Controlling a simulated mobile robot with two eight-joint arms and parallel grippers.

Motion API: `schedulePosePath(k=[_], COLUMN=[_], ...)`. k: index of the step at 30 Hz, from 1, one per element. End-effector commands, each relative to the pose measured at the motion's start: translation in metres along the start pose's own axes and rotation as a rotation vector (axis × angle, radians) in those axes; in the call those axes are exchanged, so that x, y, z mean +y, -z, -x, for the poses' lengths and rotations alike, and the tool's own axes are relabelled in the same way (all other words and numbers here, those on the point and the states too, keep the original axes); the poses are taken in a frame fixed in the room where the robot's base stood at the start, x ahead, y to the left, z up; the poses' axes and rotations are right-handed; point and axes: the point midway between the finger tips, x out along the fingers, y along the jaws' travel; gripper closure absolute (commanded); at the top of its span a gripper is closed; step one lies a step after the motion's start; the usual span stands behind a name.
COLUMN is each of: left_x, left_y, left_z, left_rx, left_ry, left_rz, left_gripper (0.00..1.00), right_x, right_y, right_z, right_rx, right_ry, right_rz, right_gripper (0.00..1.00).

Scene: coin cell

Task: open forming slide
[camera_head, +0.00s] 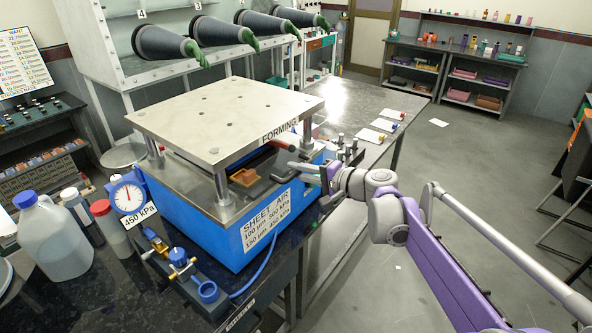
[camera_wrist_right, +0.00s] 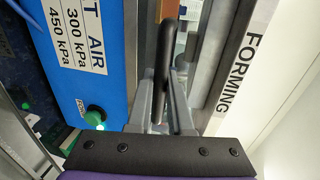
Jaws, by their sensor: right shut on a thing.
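The forming press (camera_head: 225,115) is a blue box with a thick metal top plate marked FORMING, held on posts. Its forming slide (camera_head: 262,164) shows in the gap under the plate as a dark tray area with an orange-brown piece (camera_head: 243,177) on it. My right gripper (camera_head: 303,170) reaches the press's right side from the right. In the right wrist view its fingers (camera_wrist_right: 163,100) are closed around a black bar handle (camera_wrist_right: 168,45) at the slide's front. My left gripper is not in view.
A green-lit button (camera_wrist_right: 94,116) sits on the blue front panel beside the gripper. A pressure gauge (camera_head: 127,197), bottles and a blue valve fitting (camera_head: 208,291) stand left of the press. Floor right of the bench is mostly clear around my arm.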

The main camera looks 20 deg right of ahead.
Motion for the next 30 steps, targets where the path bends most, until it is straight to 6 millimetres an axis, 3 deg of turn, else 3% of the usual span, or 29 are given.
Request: schedulePosePath(k=[8, 21, 30], left_x=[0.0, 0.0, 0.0], left_y=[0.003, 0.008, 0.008], left_z=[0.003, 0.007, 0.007], left_rx=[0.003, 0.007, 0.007], left_ry=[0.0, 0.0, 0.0], left_rz=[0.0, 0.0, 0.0], left_gripper=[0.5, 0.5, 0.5], right_x=[0.011, 0.035, 0.046], right_y=[0.001, 0.001, 0.0], right_z=[0.051, 0.164, 0.215], right_rx=[0.005, 0.007, 0.003], right_ry=[-0.002, -0.002, -0.002], right_rz=[0.0, 0.0, 0.0], right_gripper=[1.0, 1.0, 1.0])
